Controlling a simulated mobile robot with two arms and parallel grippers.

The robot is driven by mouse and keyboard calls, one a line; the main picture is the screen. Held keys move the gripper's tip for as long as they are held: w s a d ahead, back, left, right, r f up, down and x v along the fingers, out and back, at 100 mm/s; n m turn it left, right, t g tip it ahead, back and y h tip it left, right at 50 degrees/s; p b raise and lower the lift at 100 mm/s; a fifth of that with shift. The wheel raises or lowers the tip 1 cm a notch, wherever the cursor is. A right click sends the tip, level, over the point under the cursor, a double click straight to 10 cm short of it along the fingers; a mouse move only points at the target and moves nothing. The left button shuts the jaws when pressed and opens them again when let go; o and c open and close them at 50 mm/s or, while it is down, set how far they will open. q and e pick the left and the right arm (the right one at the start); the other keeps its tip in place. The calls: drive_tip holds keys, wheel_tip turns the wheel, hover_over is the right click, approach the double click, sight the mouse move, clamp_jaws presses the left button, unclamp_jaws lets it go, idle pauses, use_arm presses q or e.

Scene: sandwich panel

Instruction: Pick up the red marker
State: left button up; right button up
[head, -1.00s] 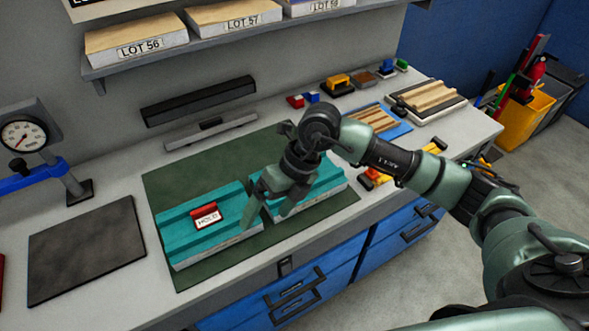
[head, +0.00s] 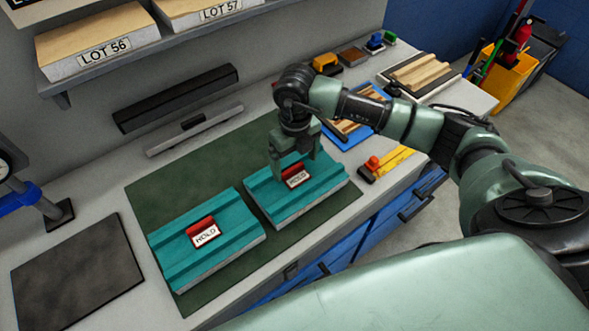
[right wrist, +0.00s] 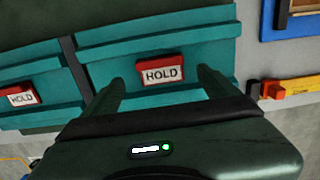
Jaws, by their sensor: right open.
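Two red markers with white HOLD labels are in view. One marker (head: 296,177) sits on the right teal panel (head: 327,185); it also shows in the right wrist view (right wrist: 160,71). The other marker (head: 204,233) sits on the left teal panel (head: 181,262) and shows at the left of the wrist view (right wrist: 19,96). My right gripper (head: 294,160) is open above the right panel. In the wrist view its fingers (right wrist: 160,80) lie on either side of the right marker, with a gap to each. The exact height is hard to tell. My left gripper is out of view.
Both panels lie on a dark green mat (head: 160,200) on the grey bench. A yellow tool with a red knob (head: 385,162) and a blue tray (head: 352,131) lie to the right. A dark plate (head: 78,268) lies left. A shelf with LOT boxes (head: 100,50) hangs behind.

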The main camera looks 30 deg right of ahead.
sight(294, 170)
drive_tip(key=shift+w+f+p, duration=0.2)
drive_tip(key=shift+f, duration=0.45)
drive_tip(key=shift+w+f+p, duration=0.15)
drive_tip(key=shift+f+p, duration=0.05)
drive_tip(key=shift+f, duration=0.9)
drive_tip(key=c, duration=1.5)
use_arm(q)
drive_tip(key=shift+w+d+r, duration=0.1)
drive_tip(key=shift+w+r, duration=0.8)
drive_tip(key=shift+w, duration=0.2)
use_arm(e)
drive_tip(key=shift+o, duration=0.2)
drive_tip(key=shift+r, duration=0.1)
